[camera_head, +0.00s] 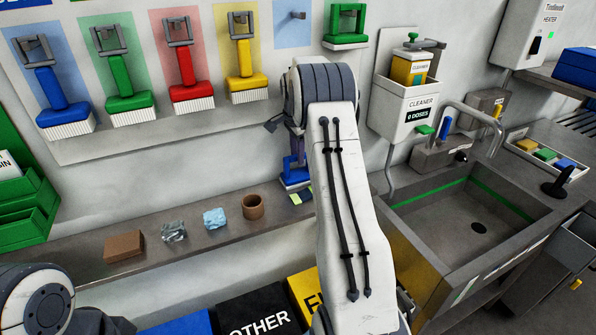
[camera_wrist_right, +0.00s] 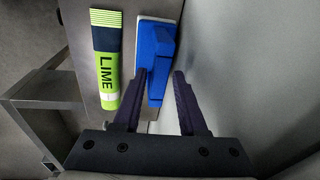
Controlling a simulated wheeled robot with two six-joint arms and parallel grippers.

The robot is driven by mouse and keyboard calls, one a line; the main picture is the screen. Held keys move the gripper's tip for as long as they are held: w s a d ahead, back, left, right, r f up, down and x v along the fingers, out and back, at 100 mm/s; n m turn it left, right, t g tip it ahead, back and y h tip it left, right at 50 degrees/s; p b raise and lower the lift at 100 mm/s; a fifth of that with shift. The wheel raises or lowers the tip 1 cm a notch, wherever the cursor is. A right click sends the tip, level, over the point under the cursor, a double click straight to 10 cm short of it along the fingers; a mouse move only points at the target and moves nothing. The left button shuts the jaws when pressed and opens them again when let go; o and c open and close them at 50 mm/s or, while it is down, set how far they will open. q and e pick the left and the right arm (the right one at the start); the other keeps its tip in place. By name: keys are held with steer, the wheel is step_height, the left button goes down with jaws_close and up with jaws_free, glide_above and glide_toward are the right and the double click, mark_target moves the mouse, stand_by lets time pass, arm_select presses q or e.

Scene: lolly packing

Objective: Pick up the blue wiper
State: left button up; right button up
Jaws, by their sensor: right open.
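The blue wiper (camera_head: 295,172) is on the narrow shelf against the wall, partly hidden by my right arm in the head view. In the right wrist view the blue wiper (camera_wrist_right: 158,62) shows a blue body and handle with a pale edge. My right gripper (camera_wrist_right: 162,74) is open, with one dark finger on each side of the blue handle. I see a gap at the right finger; whether the left finger touches is unclear. In the head view my arm mostly hides this gripper. My left gripper is out of view; only part of that arm shows at the lower left.
A lime-and-navy LIME pack (camera_wrist_right: 106,68) lies close left of the wiper. On the shelf are a brown block (camera_head: 124,246), crumpled pieces and a brown ring (camera_head: 253,207). Coloured brushes hang above. The cleaner dispenser (camera_head: 405,105) and sink (camera_head: 470,220) are at right.

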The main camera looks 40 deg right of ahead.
mark_target(298, 169)
steer(key=shift+w+d+f, duration=0.1)
steer(key=shift+d+f, duration=0.1)
steer(key=shift+f, duration=1.1)
jaws_close()
stand_by(0.4)
